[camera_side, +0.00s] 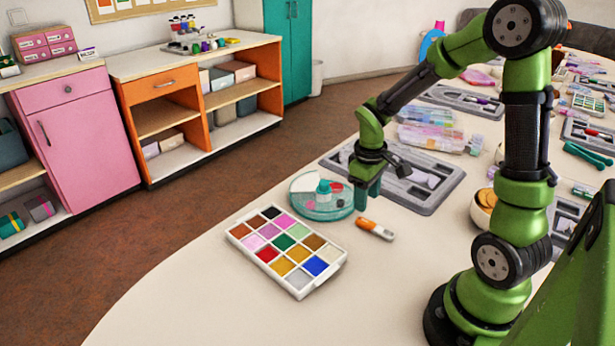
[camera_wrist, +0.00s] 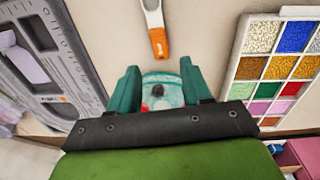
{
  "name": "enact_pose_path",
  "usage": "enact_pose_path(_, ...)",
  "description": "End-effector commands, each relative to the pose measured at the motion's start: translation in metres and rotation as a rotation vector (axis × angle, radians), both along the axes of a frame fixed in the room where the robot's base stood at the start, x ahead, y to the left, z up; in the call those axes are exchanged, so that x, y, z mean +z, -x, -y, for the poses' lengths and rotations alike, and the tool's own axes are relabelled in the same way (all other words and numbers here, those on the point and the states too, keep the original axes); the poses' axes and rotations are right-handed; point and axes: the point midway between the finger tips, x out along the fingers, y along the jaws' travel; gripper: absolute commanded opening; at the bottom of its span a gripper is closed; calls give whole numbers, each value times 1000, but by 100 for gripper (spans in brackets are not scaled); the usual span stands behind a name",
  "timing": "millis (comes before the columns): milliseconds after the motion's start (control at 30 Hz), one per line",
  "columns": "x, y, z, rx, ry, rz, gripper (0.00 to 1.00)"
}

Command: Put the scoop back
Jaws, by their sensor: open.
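A small orange-and-white tool, which looks like the scoop (camera_side: 375,229), lies on the table in front of my gripper. It also shows in the wrist view (camera_wrist: 156,30), orange end nearest my fingers. My gripper (camera_side: 367,194) is open and points down beside the right edge of a round clear teal dish (camera_side: 310,211). In the wrist view, part of the dish with dark and red bits shows between the fingers (camera_wrist: 160,78). The gap holds nothing that I can see gripped. A white bead tray (camera_side: 299,292) with several coloured compartments lies left of the scoop.
A grey moulded board (camera_side: 440,191) lies behind my gripper, with pale pieces on it. More boards and boxes fill the table's far right. A bowl (camera_side: 482,214) stands near my arm. The table front (camera_side: 200,300) is clear.

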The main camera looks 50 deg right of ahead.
Motion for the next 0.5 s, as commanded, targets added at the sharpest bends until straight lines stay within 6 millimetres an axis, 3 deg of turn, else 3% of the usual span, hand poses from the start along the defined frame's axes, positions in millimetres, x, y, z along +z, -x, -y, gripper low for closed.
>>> enact_pose_path(100, 24, -1, -2, 0, 2, 6, 49)
enact_pose_path(367, 52, 0, -7, -3, 0, 10, 49)
enact_pose_path(500, 76, 4, -29, -43, -4, 101, 49)
